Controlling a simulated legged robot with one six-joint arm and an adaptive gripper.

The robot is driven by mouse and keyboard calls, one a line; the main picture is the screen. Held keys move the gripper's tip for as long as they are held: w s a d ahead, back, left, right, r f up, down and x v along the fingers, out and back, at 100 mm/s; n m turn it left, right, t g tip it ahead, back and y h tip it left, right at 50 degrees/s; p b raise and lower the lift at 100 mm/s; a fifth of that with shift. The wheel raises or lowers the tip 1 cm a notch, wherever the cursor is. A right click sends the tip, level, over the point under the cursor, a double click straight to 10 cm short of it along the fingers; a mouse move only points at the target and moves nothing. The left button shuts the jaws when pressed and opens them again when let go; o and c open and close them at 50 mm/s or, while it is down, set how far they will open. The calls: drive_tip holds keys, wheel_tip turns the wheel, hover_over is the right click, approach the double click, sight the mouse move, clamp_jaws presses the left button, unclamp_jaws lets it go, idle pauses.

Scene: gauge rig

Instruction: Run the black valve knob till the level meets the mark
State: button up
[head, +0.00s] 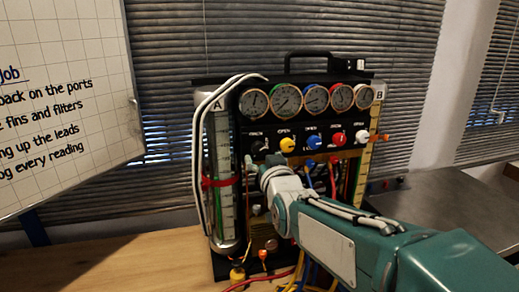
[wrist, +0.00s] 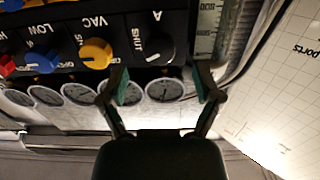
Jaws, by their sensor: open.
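The black valve knob (head: 259,147) is at the left end of the knob row on the gauge rig. In the wrist view, which is upside down, the black knob (wrist: 157,45) sits by the letters A and SHUT. My gripper (head: 256,164) is in front of the panel, just below the knob in the head view. In the wrist view my gripper (wrist: 159,78) is open, its two fingers spread, with the knob beyond the gap between them. The glass column A (head: 223,150) at the left has a scale and a red band (head: 217,182).
Yellow (head: 287,145), blue (head: 314,142), red (head: 337,139) and white (head: 361,137) knobs run to the right. Several round gauges sit above them. Cables and hoses hang below. A whiteboard (head: 65,90) stands at the left. The wooden bench (head: 110,250) is clear at left.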

sight(259, 151)
drive_tip(key=shift+x, duration=2.8)
clamp_jaws()
